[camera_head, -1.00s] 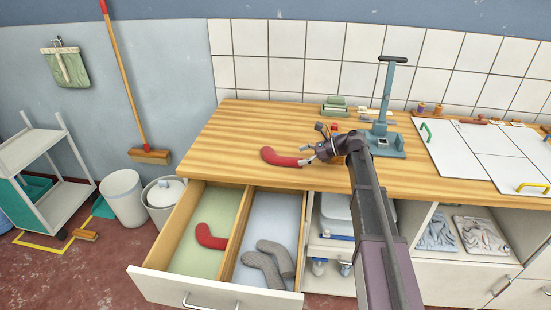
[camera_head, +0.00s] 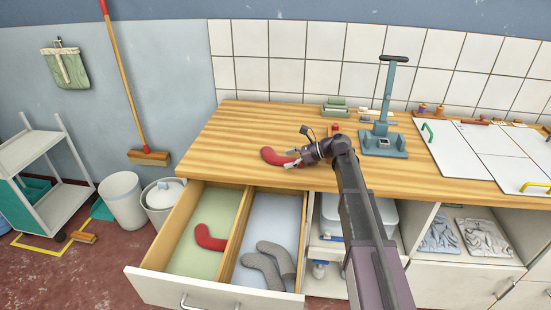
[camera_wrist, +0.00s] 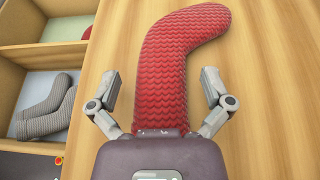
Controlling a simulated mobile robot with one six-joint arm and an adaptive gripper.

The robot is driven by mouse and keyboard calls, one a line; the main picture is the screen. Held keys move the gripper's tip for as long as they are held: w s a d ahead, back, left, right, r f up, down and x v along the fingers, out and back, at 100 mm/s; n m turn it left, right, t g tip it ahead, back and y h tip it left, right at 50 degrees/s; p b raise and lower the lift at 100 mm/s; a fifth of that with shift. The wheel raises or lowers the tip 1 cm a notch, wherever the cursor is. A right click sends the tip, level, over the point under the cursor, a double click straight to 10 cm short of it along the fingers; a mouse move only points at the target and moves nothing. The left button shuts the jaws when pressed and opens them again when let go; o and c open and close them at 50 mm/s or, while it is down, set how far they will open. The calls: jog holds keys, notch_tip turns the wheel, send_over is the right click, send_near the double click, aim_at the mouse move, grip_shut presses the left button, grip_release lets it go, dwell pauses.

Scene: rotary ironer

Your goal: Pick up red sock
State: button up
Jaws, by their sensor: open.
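A red sock (camera_head: 274,157) lies on the wooden counter, near its front edge above the drawer. My gripper (camera_head: 291,159) is over the right part of this sock with its jaws apart. In the wrist view the knitted red sock (camera_wrist: 172,75) runs between the two open fingers (camera_wrist: 160,88), with bare wood between each fingertip and the sock. The sock's near end is hidden behind my gripper's body. A second red sock (camera_head: 209,238) lies in the left, green-lined compartment of the open drawer.
The open drawer (camera_head: 231,211) also holds grey socks (camera_head: 264,270) in its right compartment, which show in the wrist view (camera_wrist: 50,105). A blue-grey press-like device (camera_head: 384,140) stands on the counter to the right. The counter left of the sock is clear.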

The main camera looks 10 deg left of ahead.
jog(key=c, duration=0.8)
jog(key=shift+r, duration=0.1)
notch_tip(320, 180, up, 3)
jog(key=p, duration=0.2)
jog(key=shift+f+p, duration=0.2)
jog(key=shift+p, duration=0.15)
jog(key=shift+s+a+r+p, duration=0.2)
jog(key=shift+s+r+p, duration=0.3)
jog(key=shift+r+p, duration=0.1)
jog(key=s+a, duration=0.2)
jog(key=s, duration=0.2)
jog(key=s+a, duration=0.3)
jog(key=s, duration=0.1)
jog(key=s+a+r+p, duration=0.1)
jog(key=s+a, duration=0.1)
jog(key=s, duration=0.3)
jog(key=shift+a, duration=0.25)
